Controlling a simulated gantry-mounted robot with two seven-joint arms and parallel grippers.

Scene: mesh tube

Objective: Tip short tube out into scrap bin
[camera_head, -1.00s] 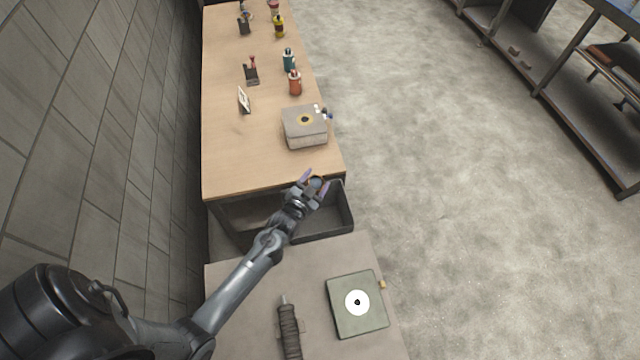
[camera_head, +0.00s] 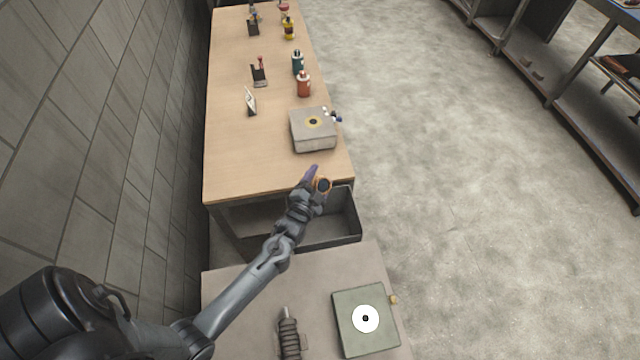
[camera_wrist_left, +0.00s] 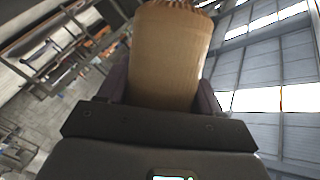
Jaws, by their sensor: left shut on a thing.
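My left gripper (camera_head: 317,179) is shut on the short tube (camera_head: 323,186). In the head view the tube shows as a small copper-brown ring with a dark opening facing the camera. In the left wrist view the tube (camera_wrist_left: 170,58) is a tan cylinder with a ragged far edge, gripped between two dark purple fingers. The scrap bin, a dark open box (camera_head: 351,222), sits in the gap between the two tables. The gripper is over the bin's far edge, near the wooden table's end. The tube's contents cannot be seen. My right gripper is out of view.
A wooden table (camera_head: 240,150) holds a grey box (camera_head: 314,140), an orange bottle (camera_head: 304,84), a teal bottle (camera_head: 298,63) and small stands. A nearer grey table (camera_head: 240,290) bears a green box with a white disc (camera_head: 362,340) and a dark ribbed tool (camera_head: 289,337). Floor at right is clear.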

